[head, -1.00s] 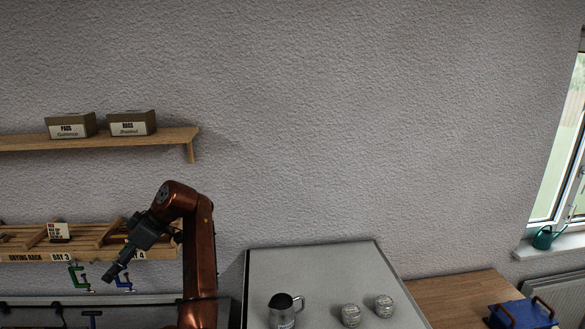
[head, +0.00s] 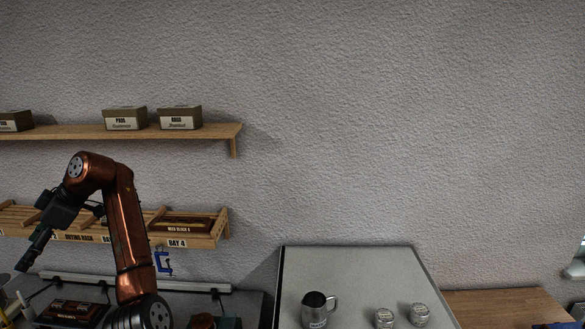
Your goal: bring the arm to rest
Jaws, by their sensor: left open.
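My left arm (head: 128,225), copper-coloured, rises at the left of the head view and bends over towards the left. Its dark gripper (head: 24,264) hangs from the wrist, pointing down and left. It is open and I see nothing between its fingers. It shows in front of the drying rack and above the workbench; whether it touches anything is not clear. My right gripper is out of view.
A drying rack (head: 215,234) holds a dark labelled block (head: 182,224) in bay 4. A blue clamp (head: 163,263) hangs below. A similar block (head: 72,312) lies on the bench. A grey cabinet (head: 360,265) carries a metal jug (head: 315,309) and two tins (head: 384,318).

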